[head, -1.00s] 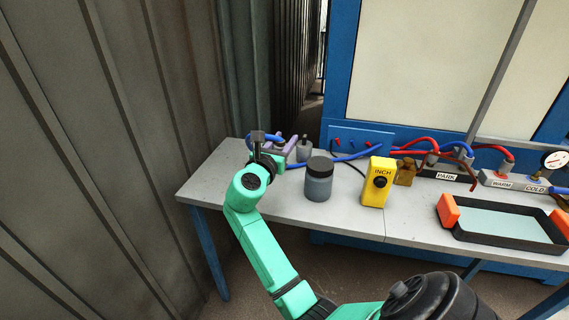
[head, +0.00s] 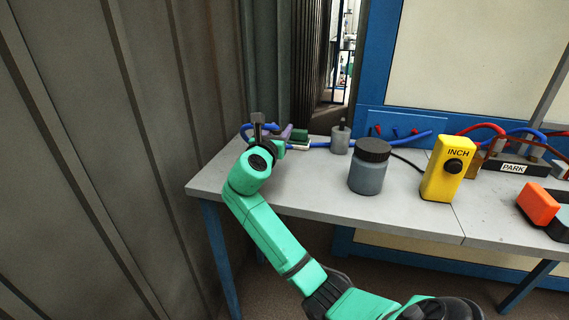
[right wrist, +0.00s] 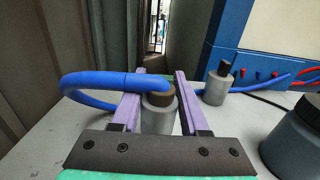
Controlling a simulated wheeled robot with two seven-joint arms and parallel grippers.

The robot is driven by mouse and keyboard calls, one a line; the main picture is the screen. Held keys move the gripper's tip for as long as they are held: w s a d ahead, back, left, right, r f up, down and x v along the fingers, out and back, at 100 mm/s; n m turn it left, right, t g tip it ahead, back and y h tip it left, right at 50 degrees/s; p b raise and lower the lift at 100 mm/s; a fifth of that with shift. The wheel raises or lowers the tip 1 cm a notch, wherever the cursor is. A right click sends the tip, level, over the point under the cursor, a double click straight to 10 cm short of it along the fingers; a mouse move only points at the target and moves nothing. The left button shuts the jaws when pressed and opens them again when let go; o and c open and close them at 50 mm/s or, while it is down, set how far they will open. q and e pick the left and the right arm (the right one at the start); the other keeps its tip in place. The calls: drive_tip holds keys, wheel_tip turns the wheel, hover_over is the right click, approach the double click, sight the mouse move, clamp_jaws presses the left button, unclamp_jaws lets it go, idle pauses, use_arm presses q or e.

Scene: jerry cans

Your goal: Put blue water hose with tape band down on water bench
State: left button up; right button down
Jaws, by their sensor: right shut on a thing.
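The blue water hose (head: 246,128) shows at the far left end of the water bench (head: 320,195). In the right wrist view the hose (right wrist: 82,87) loops out to the left, with a thin dark tape band on its upper run. Its end has a brown collar and a grey fitting (right wrist: 160,117). My right gripper (head: 287,133) is shut on the hose's end, its purple fingers (right wrist: 158,92) on either side of it. Whether the hose touches the bench I cannot tell. My left gripper is out of view.
A grey capped cylinder (head: 340,141) stands right of the gripper. A dark-lidded jar (head: 369,172) and a yellow INCH box (head: 447,170) stand farther right. Red and blue hoses and a PARK block (head: 513,168) follow. A corrugated wall (head: 120,160) borders the left.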

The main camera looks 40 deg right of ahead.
sight(280, 170)
wheel_tip(280, 170, down, 8)
drive_tip(key=shift+f+b, duration=0.25)
drive_tip(key=shift+b, duration=0.55)
drive_tip(key=shift+f, duration=0.1)
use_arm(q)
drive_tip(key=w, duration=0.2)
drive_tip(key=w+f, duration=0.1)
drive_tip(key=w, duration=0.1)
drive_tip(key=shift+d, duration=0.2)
use_arm(e)
drive_tip(key=shift+f, duration=0.15)
